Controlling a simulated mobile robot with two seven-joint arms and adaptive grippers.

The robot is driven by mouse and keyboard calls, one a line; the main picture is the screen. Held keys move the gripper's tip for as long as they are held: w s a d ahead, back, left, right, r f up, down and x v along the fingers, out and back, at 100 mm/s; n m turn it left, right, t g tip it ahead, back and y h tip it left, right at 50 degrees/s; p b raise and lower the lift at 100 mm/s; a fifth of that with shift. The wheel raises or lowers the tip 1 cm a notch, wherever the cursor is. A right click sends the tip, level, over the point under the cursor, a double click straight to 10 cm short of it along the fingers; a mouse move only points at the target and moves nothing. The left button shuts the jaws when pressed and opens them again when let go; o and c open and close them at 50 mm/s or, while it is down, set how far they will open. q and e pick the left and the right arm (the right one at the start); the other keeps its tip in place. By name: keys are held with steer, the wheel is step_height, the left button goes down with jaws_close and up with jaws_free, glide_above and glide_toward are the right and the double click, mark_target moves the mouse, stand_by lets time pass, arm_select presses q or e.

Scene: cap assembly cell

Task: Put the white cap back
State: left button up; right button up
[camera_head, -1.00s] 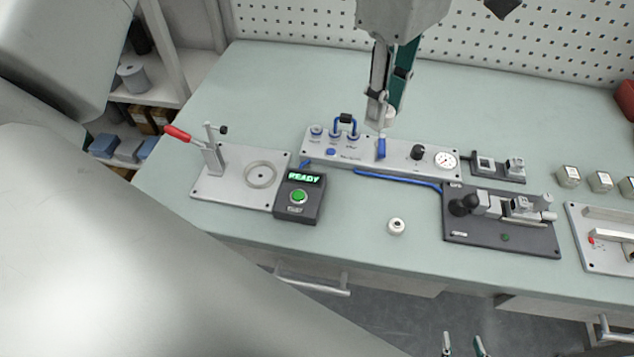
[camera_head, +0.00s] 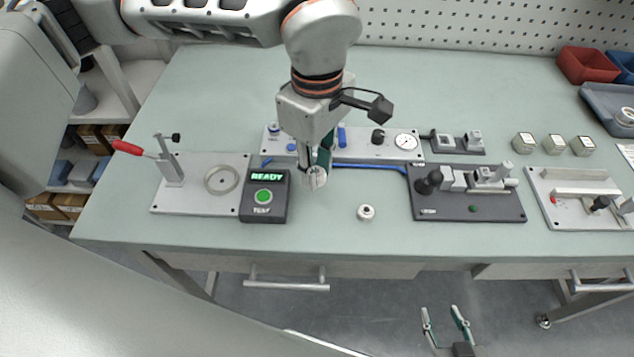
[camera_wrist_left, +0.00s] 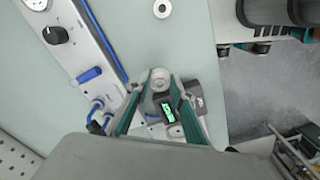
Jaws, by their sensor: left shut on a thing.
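My left gripper (camera_head: 317,180) is shut on a small whitish round piece, seemingly the white cap (camera_wrist_left: 160,82). In the left wrist view the piece sits between the fingertips (camera_wrist_left: 161,90). In the head view the gripper hangs in front of the grey panel, just right of the READY box (camera_head: 264,197), and its fingers partly hide the piece. Another white round piece with a dark centre (camera_head: 366,212) stands alone on the table, right of the gripper; it also shows in the left wrist view (camera_wrist_left: 162,8). My right gripper (camera_head: 445,322) is open and empty in front of the table.
The plate with a ring and red-handled clamp (camera_head: 195,190) lies at the left. The panel with gauge (camera_head: 405,142) is behind the gripper. A dark fixture (camera_head: 467,205) stands right, with several small blocks beyond. The table's front strip is mostly clear.

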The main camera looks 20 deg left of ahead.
mark_target(317, 196)
arm_select(q)
steer(key=shift+f, duration=2.4)
steer(key=shift+f, duration=0.15)
steer(key=o, duration=0.6)
steer(key=shift+o, duration=0.2)
step_height(317, 196, up, 12)
steer(key=shift+r, duration=0.2)
